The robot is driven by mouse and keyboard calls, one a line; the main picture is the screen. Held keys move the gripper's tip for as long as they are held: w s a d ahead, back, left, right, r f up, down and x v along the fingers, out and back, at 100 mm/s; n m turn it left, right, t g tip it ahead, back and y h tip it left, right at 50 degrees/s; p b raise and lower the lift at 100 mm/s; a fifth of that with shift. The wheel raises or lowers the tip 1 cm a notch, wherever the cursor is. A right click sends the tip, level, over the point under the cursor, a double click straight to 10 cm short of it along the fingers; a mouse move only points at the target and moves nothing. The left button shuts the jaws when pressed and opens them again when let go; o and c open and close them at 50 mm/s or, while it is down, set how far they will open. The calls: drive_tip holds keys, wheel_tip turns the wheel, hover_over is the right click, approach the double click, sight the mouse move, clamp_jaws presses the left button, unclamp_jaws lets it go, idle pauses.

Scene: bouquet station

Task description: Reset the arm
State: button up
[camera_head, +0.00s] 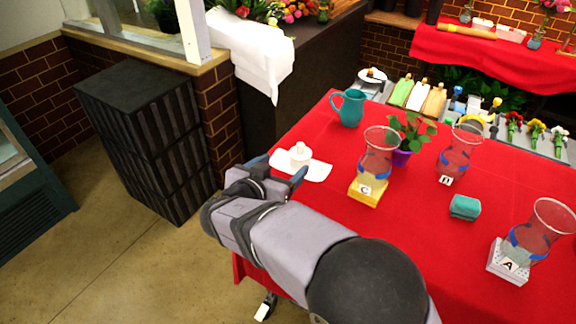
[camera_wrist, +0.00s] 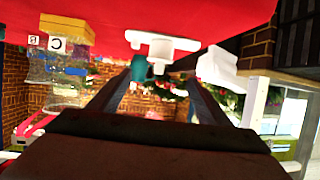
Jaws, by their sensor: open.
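My gripper (camera_head: 279,170) is open at the left edge of the red-covered table, low and close to a small white pot-like object (camera_head: 300,153) on a white cloth or plate (camera_head: 318,171). Nothing shows between its fingers. In the wrist view, which is upside down, the two dark fingers of my gripper (camera_wrist: 155,92) stand apart. The white object (camera_wrist: 163,49) and a teal pitcher (camera_wrist: 139,68) show beyond them. I cannot tell the exact gap between the fingers and the white object.
The teal pitcher (camera_head: 349,107) stands behind. Glass vases stand on labelled blocks: C (camera_head: 378,150), B (camera_head: 457,153) and A (camera_head: 537,233).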

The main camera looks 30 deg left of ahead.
drive_tip(key=shift+s+d+r, duration=0.1)
drive_tip(key=shift+s+r, duration=0.1)
drive_tip(key=shift+s, duration=0.3)
drive_tip(key=w+d+m+g+h+p, duration=0.1)
drive_tip(key=w+d+m+h, duration=0.15)
drive_tip(key=d, duration=0.45)
drive_tip(key=w+d+m+g+h+p, duration=0.1)
drive_tip(key=w+d+m+h, duration=0.15)
drive_tip(key=d, duration=0.55)
drive_tip(key=s+d+m+g+h+p, duration=0.1)
drive_tip(key=s+d+g, duration=0.2)
drive_tip(key=d, duration=0.5)
drive_tip(key=s+d+f+m+g+h, duration=0.1)
drive_tip(key=s+d+m+g, duration=0.1)
drive_tip(key=d, duration=0.6)
drive_tip(key=s+d+m+g+p, duration=0.1)
drive_tip(key=s+d+g, duration=0.3)
drive_tip(key=d, duration=0.3)
drive_tip(key=shift+s+d+f+m+g+h+p, duration=0.3)
drive_tip(key=shift+s+d+m+g+h, duration=0.1)
drive_tip(key=shift+g, duration=0.4)
drive_tip(key=s+d+f+n+y+b, duration=0.1)
drive_tip(key=s+d+f+n+y, duration=0.5)
drive_tip(key=s+d+f+n, duration=0.1)
drive_tip(key=shift+s+d+f+n+g+b, duration=0.15)
drive_tip(key=shift+s+f+n+g+b, duration=0.25)
drive_tip(key=shift+s+f+n, duration=0.35)
